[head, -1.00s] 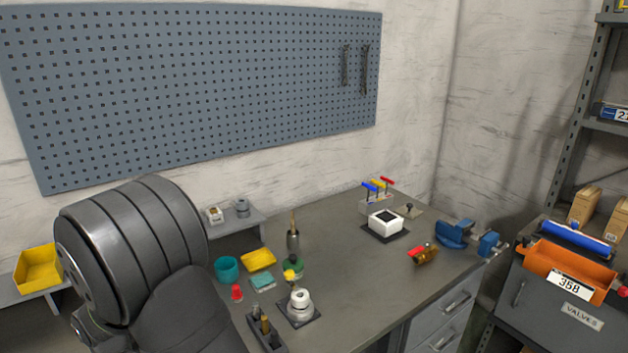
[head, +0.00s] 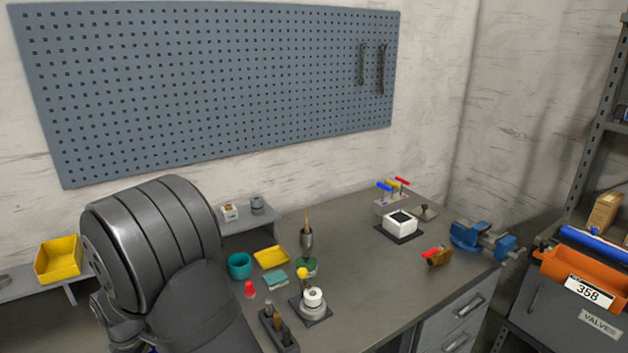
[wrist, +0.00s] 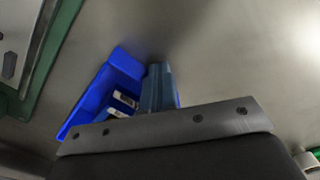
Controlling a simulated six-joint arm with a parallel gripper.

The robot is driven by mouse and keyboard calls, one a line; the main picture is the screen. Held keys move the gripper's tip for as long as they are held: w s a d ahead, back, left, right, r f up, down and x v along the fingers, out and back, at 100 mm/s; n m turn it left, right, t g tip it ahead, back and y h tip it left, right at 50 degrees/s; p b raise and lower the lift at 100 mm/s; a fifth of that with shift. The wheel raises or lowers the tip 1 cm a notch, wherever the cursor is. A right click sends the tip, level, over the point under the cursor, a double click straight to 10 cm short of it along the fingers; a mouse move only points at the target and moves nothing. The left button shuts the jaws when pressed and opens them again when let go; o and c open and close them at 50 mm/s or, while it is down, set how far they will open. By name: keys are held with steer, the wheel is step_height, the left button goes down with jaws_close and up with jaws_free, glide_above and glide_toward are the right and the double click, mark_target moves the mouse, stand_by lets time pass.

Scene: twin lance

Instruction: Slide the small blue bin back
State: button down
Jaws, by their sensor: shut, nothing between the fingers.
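The small blue bin (wrist: 92,97) shows in the wrist view, left of the middle, with a couple of white-labelled dark items (wrist: 122,101) in it. My gripper (wrist: 159,68) is shut, its two fingers together with nothing between them. The fingers overlap the bin's right side in the picture, and a sliver of blue shows just right of them. I cannot tell whether they touch the bin. The gripper body hides the bin's lower part. In the head view neither the bin nor my gripper shows; my arm covers the lower left.
A green-edged thing (wrist: 54,50) lies left of the bin in the wrist view; bare grey surface (wrist: 225,60) is to the right. The head view shows a teal cup (head: 240,266), yellow tray (head: 271,257), tool holder (head: 279,333) and blue vise (head: 482,240) on the bench.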

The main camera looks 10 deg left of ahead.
steer(key=shift+w+a, duration=0.1)
steer(key=shift+w, duration=0.05)
steer(key=shift+w+a, duration=0.55)
steer(key=shift+a, duration=0.05)
stand_by(0.4)
steer(key=shift+w+a, duration=0.7)
steer(key=shift+w+a, duration=0.1)
steer(key=shift+a, duration=0.05)
steer(key=shift+w+a, duration=0.6)
steer(key=shift+w+a, duration=0.1)
steer(key=shift+w+a, duration=0.6)
steer(key=shift+w+a, duration=0.1)
stand_by(0.3)
